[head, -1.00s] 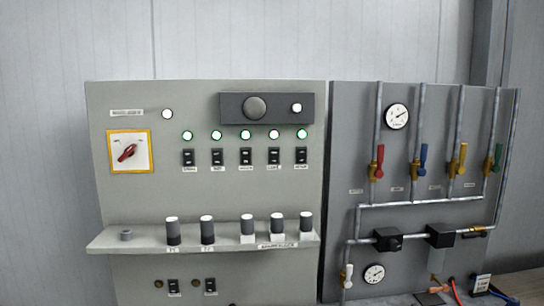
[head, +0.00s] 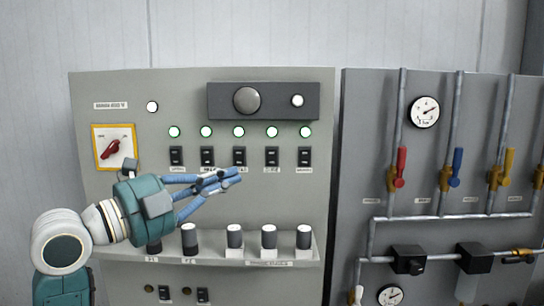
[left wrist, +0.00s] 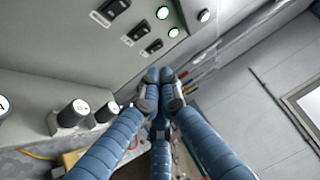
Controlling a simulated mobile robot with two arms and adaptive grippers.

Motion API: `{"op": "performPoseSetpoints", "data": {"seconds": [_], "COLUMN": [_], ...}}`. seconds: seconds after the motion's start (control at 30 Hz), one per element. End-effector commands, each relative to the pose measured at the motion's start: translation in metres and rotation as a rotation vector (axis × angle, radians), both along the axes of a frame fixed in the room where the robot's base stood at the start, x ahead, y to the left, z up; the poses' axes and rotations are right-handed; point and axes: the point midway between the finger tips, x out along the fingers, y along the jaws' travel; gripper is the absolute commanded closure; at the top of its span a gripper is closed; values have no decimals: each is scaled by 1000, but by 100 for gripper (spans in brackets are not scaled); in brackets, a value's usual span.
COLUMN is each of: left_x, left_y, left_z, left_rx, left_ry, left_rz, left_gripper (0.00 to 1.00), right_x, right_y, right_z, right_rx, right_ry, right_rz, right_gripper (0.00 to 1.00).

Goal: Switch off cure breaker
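A row of black breaker switches sits on the grey panel in the head view, each under a lit green-ringed lamp. The labels are small; the fourth switch (head: 272,156) seems to read "CURE", but I cannot be sure. Three switches also show in the left wrist view, one of them a black switch (left wrist: 137,33) near the top. My left gripper (head: 238,178) reaches in from the left, its blue fingers just below the third switch and left of the fourth. Its fingertips (left wrist: 158,75) meet with nothing visible between them. Contact with the panel is not visible. My right gripper is out of view.
A ledge (head: 307,247) with several black-and-white knobs juts out under the fingers. A red rotary switch (head: 110,149) in a yellow frame is at the left. To the right, a pipe panel carries coloured valves and a gauge (head: 424,112).

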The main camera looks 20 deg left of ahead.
Motion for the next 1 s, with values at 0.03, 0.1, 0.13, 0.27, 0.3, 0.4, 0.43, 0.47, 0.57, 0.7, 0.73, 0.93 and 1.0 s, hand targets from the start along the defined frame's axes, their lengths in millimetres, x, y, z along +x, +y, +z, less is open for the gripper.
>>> {"op": "performPoseSetpoints", "data": {"seconds": [0.03,0.1,0.13,0.27,0.3,0.4,0.43,0.47,0.57,0.7,0.73,0.93,1.0], "left_x": [0,1,1,10,14,30,35,41,60,86,90,117,121], "left_y": [0,0,-1,-5,-8,-18,-21,-25,-35,-49,-52,-41,-40], "left_z": [0,0,0,3,4,8,9,10,12,15,15,17,17], "left_rx": [0,-1,-1,-5,-6,-8,-10,-10,-10,-9,-7,-6,-4], "left_ry": [1,2,2,4,4,5,5,6,6,5,7,7,5], "left_rz": [0,0,-1,-2,-4,-4,-4,-6,-5,-4,-5,-1,0], "left_gripper": [100,100,100,100,100,100,100,100,100,100,100,100,100], "right_x": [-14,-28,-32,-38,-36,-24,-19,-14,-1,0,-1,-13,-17], "right_y": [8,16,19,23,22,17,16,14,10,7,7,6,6], "right_z": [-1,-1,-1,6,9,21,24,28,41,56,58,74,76], "right_rx": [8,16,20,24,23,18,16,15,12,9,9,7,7], "right_ry": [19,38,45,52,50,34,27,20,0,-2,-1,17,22], "right_rz": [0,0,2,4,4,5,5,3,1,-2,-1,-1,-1], "right_gripper": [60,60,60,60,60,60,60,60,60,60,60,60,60]}}
